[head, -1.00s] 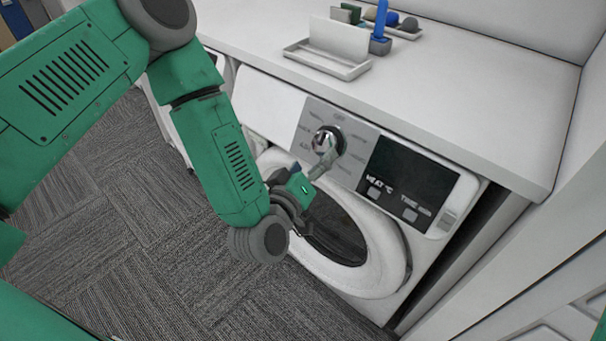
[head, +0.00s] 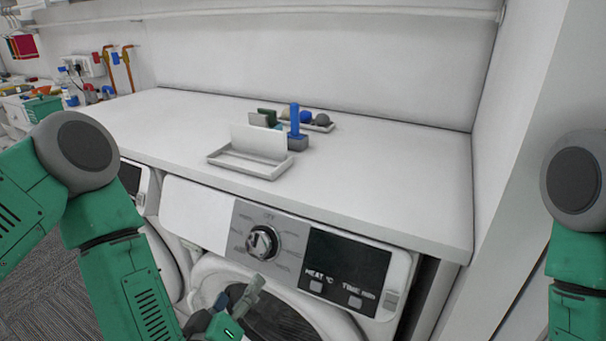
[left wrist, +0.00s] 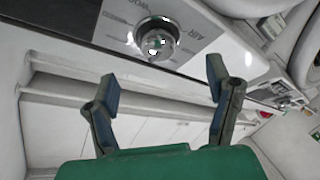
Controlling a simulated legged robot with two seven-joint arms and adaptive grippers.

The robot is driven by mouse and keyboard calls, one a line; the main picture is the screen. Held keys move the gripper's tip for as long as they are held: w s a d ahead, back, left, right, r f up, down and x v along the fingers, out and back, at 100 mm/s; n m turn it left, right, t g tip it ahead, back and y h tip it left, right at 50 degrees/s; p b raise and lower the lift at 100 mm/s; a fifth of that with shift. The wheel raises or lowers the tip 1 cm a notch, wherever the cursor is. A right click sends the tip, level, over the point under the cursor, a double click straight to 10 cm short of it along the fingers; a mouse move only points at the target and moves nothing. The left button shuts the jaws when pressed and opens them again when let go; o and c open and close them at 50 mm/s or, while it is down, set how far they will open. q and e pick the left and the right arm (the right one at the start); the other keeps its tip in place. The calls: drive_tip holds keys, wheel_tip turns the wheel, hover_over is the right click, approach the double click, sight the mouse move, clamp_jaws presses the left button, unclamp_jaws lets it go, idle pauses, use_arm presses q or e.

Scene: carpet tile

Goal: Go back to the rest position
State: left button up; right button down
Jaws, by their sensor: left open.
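My left gripper (head: 238,302) is in front of the washing machine (head: 205,268), below its round silver knob (head: 262,242). In the left wrist view my left gripper (left wrist: 160,88) shows two fingers spread apart with nothing between them. The knob (left wrist: 157,38) is beyond the fingertips there, apart from them. My right arm (head: 577,255) shows at the right edge of the head view; its gripper is out of the picture.
A white counter (head: 400,185) lies over the machine. On it stand a white tray with an upright panel (head: 250,160), a blue-handled item (head: 295,125) and a small tray of balls (head: 318,126). A wall (head: 525,150) closes off the right. Carpet (head: 45,295) shows at lower left.

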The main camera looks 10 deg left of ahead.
use_arm(q)
drive_tip(key=s+a+f+m+g+h+b, duration=0.1)
drive_tip(key=s+f+m+g, duration=0.3)
drive_tip(key=f, duration=0.4)
drive_tip(key=s+a+f+m+g+b, duration=0.1)
drive_tip(key=s+f+m+g, duration=0.1)
drive_tip(key=s+f+g, duration=0.45)
drive_tip(key=s+a+f+m+g+y, duration=0.1)
drive_tip(key=s+a+f+g+y, duration=0.1)
drive_tip(key=s+a+f+g, duration=0.3)
drive_tip(key=s+a+f, duration=0.1)
drive_tip(key=s+a, duration=0.3)
drive_tip(key=s, duration=0.4)
drive_tip(key=shift+f+m, duration=0.2)
drive_tip(key=shift+m, duration=0.2)
drive_tip(key=shift+g, duration=0.25)
